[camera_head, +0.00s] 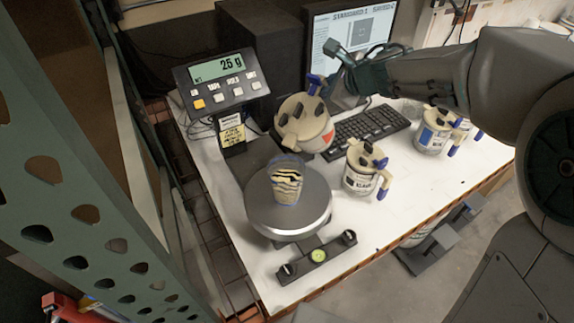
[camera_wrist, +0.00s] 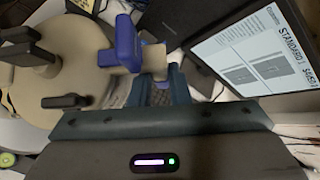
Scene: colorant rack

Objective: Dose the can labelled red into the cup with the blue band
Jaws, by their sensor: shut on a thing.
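My gripper (camera_head: 328,80) is shut on the handle of a cream can (camera_head: 304,128) with a red patch on its side. The can is off the table, tilted, with its dark-knobbed lid turned toward the head camera; its label text is not readable. In the wrist view the can (camera_wrist: 75,75) fills the left, and its blue lever (camera_wrist: 124,42) is by my gripper (camera_wrist: 160,82). A cup (camera_head: 287,185) with dark wavy stripes and blue at its edge stands upright on the round scale plate (camera_head: 310,210), below and slightly left of the can. No pouring stream is visible.
The scale display (camera_head: 218,68) reads 25 g. A black-labelled can (camera_head: 361,170) stands right of the scale, and a blue-labelled can (camera_head: 432,135) stands farther right. A keyboard (camera_head: 368,126) and monitor (camera_head: 350,40) are behind. A level bar (camera_head: 316,256) lies in front.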

